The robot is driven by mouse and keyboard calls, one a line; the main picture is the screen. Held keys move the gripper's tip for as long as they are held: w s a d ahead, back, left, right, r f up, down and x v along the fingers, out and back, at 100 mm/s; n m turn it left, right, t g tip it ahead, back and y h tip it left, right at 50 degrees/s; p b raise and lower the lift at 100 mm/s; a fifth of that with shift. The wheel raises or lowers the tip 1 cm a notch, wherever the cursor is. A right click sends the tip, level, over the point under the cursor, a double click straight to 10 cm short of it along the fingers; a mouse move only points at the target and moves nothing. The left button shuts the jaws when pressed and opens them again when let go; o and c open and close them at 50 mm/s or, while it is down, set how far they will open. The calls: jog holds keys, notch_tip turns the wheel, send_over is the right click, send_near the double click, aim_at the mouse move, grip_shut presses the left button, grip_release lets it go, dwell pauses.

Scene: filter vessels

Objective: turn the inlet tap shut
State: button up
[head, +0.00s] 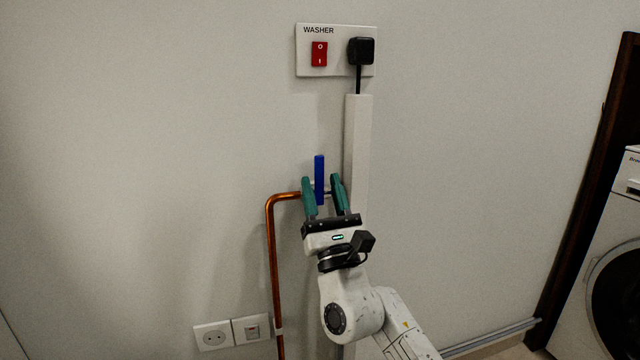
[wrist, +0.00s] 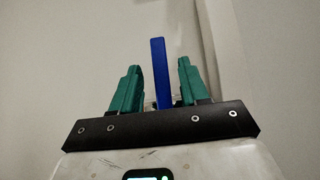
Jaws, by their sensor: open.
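The inlet tap's blue lever (head: 319,172) stands upright in front of the wall, at the end of a copper pipe (head: 272,240). My gripper (head: 321,182) is open, with one green finger on each side of the lever. In the wrist view the lever (wrist: 160,72) rises between the two fingers of my gripper (wrist: 157,75), with a gap showing on both sides. It sits a little nearer the right finger. The tap's body is mostly hidden behind my gripper.
A white washer panel (head: 335,50) with a red switch (head: 319,54) and a black plug (head: 361,51) is above. White trunking (head: 358,130) runs down close to the right finger. Wall sockets (head: 232,332) are low left. A washing machine (head: 615,275) stands far right.

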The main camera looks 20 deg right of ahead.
jog(key=v, duration=0.9)
jog(key=shift+s, duration=0.15)
